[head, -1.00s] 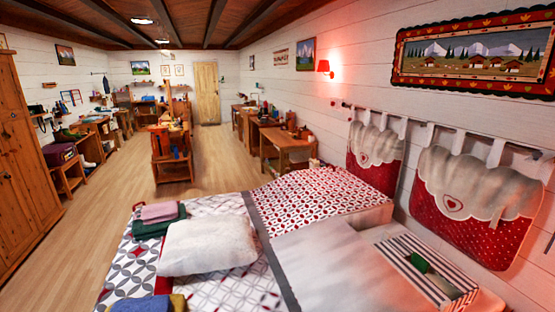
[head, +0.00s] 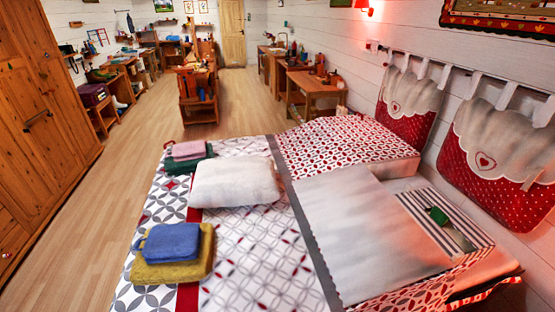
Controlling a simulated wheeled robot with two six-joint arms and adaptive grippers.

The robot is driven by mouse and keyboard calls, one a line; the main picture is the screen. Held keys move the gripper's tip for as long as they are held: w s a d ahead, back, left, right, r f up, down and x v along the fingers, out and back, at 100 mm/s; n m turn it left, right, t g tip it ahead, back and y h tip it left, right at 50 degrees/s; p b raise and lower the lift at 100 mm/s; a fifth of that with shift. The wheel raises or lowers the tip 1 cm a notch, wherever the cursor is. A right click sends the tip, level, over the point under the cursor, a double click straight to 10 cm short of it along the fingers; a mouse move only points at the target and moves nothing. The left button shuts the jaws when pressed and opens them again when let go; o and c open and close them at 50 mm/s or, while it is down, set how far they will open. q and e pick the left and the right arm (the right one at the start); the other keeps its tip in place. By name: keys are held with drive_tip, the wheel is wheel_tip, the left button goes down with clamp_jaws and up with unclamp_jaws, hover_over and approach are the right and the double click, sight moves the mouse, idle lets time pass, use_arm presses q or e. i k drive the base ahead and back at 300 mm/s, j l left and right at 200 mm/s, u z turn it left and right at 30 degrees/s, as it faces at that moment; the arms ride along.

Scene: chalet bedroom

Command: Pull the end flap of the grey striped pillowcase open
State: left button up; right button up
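A grey-and-white striped piece (head: 415,208), which looks like the striped pillowcase, lies at the right of the bed near the wall. A small dark green object (head: 438,215) and a pale grey-green strip lie on it. A large plain pale grey cloth (head: 350,220) lies flat beside it on the left and borders it. I cannot make out an end flap or whether the pillowcase is open. Neither of my grippers is in view.
A white pillow (head: 235,182) lies on the patterned bed cover (head: 265,250). Blue (head: 170,242) and yellow (head: 172,268) folded cloths lie front left, pink and green ones behind. Red hanging pockets (head: 505,145) line the right wall. The wooden floor at left is clear.

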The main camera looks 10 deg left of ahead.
sight(458, 259)
drive_tip(key=l+z, duration=0.25)
drive_tip(key=z, duration=0.2)
drive_tip(key=i+l+z, duration=0.15)
drive_tip(key=z, duration=0.3)
drive_tip(key=i+l+z, duration=0.15)
drive_tip(key=z, duration=0.3)
drive_tip(key=i+l, duration=1.2)
drive_tip(key=u, duration=1.35)
drive_tip(key=i+j, duration=0.05)
